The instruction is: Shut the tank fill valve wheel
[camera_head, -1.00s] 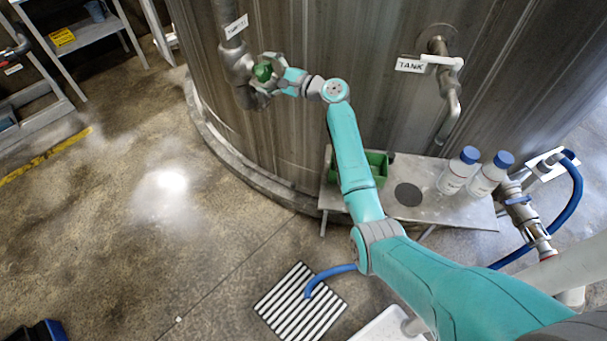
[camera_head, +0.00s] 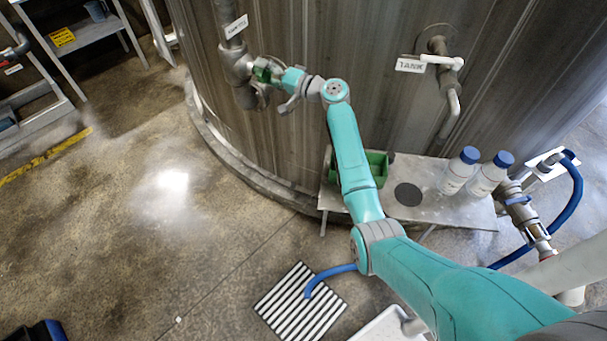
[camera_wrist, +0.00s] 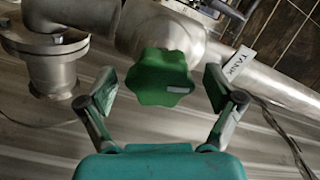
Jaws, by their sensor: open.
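The green, lobed valve wheel (camera_wrist: 161,78) is on the grey metal pipe fitting, in the middle of the wrist view. In the head view the wheel (camera_head: 262,73) shows small at the upper left and is partly hidden by my gripper. My gripper (camera_wrist: 160,88) is open, with one finger on the left of the wheel and one on the right. Gaps show between both fingers and the wheel, so it is not held. In the head view my gripper (camera_head: 266,88) is right at the valve.
The large metal tank (camera_head: 310,120) stands close behind the valve. A low bench (camera_head: 455,208) holds a green bin (camera_head: 377,165) and two blue-capped bottles (camera_head: 470,155).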

